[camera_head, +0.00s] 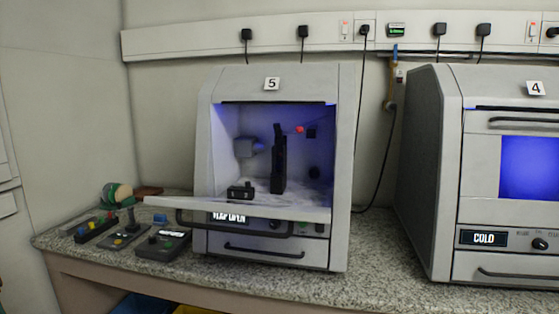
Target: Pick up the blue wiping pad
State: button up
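A small blue block (160,218) shows at the left end of the bench, at the back edge of a dark control box. It may be the blue wiping pad, but it is too small to tell whether it is a pad or a part of the box. My gripper is not in view.
Machine 5 (233,85) stands open with its door (160,203) folded down over the bench. Black fixtures (279,165) stand inside. Several control boxes (163,246) and a green-and-tan roll (117,193) crowd the left end. Machine 4 (428,170) is at right.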

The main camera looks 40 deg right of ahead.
aim_at(161, 220)
jog(key=z, duration=1.45)
jog(key=i+j+u, duration=0.15)
jog(key=u, duration=0.15)
jog(key=i+u, duration=0.35)
